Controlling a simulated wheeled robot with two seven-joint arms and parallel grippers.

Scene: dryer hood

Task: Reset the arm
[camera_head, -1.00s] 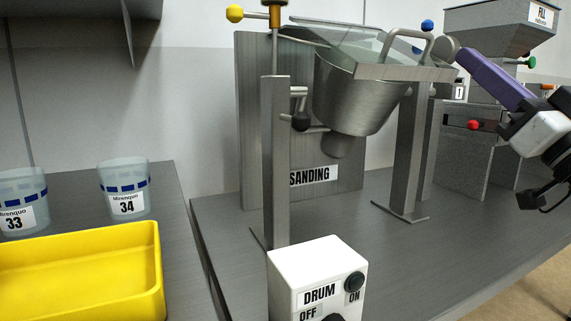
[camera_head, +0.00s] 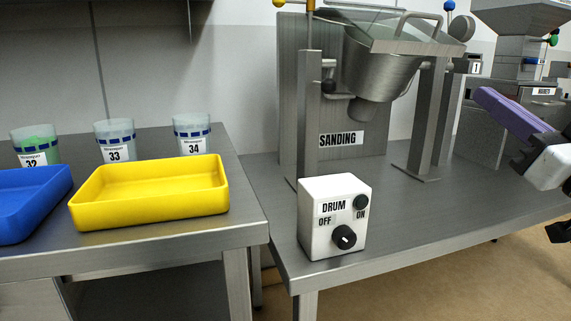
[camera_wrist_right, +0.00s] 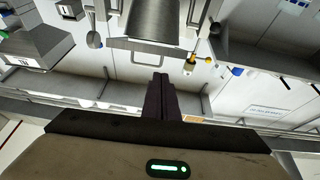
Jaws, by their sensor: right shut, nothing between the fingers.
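My right gripper (camera_head: 490,98), with purple fingers, is in the head view at the right, apart from the sanding drum. Its fingers are shut and empty, pointing up and left. In the right wrist view the closed dark fingers (camera_wrist_right: 160,92) stand in the middle with nothing between them. The metal sanding drum (camera_head: 378,70) hangs tilted in its stand left of the gripper. It also shows upside down at the top of the right wrist view (camera_wrist_right: 153,22). My left gripper is not in view.
A white DRUM control box (camera_head: 318,238) stands at the front of the steel table. A yellow tray (camera_head: 150,211), a blue tray (camera_head: 30,228) and cups 32, 33 (camera_head: 115,142) and 34 (camera_head: 191,136) are at the left. Grey machines (camera_head: 512,95) stand at the right. The table's front right is clear.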

